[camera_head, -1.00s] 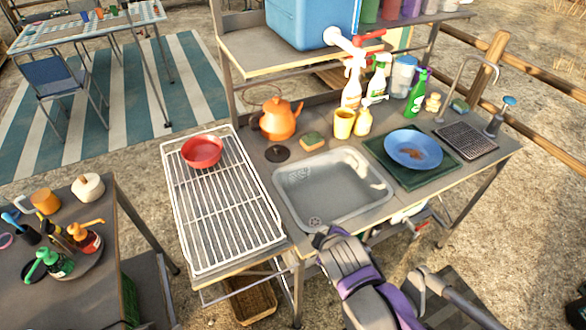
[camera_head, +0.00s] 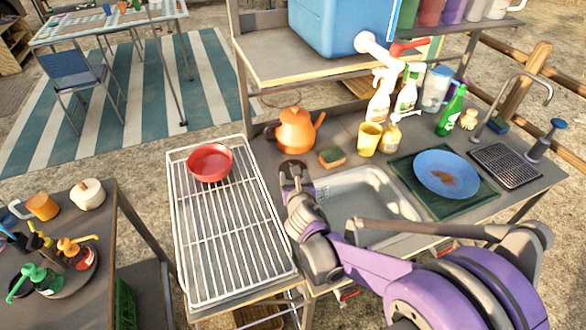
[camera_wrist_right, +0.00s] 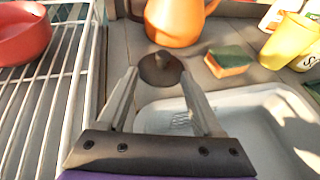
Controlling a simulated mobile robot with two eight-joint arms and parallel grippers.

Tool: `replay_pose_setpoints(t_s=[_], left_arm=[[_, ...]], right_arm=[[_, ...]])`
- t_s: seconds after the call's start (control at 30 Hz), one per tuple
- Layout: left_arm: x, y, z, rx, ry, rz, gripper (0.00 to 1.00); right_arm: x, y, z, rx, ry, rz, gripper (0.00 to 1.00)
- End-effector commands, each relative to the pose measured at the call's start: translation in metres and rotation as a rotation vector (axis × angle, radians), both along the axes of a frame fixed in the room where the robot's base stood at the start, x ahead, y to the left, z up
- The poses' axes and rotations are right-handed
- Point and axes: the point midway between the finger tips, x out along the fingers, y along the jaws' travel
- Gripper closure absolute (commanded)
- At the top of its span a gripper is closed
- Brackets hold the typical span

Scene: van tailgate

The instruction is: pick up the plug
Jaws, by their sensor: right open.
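The plug (camera_wrist_right: 160,69) is a dark round disc with a small raised knob, lying on the counter between the orange kettle and the sink. My right gripper (camera_wrist_right: 160,80) is open and empty, its two fingers pointing at the plug, one on each side of it in the right wrist view. I cannot tell how high the fingertips are above the counter. In the head view my right gripper (camera_head: 294,174) reaches over the sink's back left corner and mostly hides the plug. My left gripper is not in view.
The sink (camera_head: 398,194) lies below my right arm. A wire rack (camera_head: 225,235) with a red bowl (camera_head: 210,162) stands on the left. The orange kettle (camera_head: 296,131) is just behind the plug, and a sponge (camera_head: 332,157) is to its right. A yellow cup (camera_head: 367,139) stands farther right.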

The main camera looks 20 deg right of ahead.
Motion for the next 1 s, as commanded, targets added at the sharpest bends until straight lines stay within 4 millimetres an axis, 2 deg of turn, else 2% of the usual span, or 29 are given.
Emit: replay_pose_setpoints(t_s=[0.1,0.27,0.6,0.9,1.0], left_arm=[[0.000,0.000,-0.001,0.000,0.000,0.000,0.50],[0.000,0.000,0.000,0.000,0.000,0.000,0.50],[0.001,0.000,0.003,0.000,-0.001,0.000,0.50],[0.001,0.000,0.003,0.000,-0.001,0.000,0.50],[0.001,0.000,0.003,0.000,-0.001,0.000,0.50]], right_arm=[[0.013,-0.004,-0.006,0.002,0.000,-0.001,0.32],[0.022,-0.008,-0.009,0.003,0.000,-0.002,0.32],[0.060,-0.025,-0.022,0.003,0.000,-0.002,0.32],[0.063,-0.026,-0.024,0.003,0.000,-0.002,0.32],[0.063,-0.026,-0.024,0.004,0.000,-0.002,0.51]])
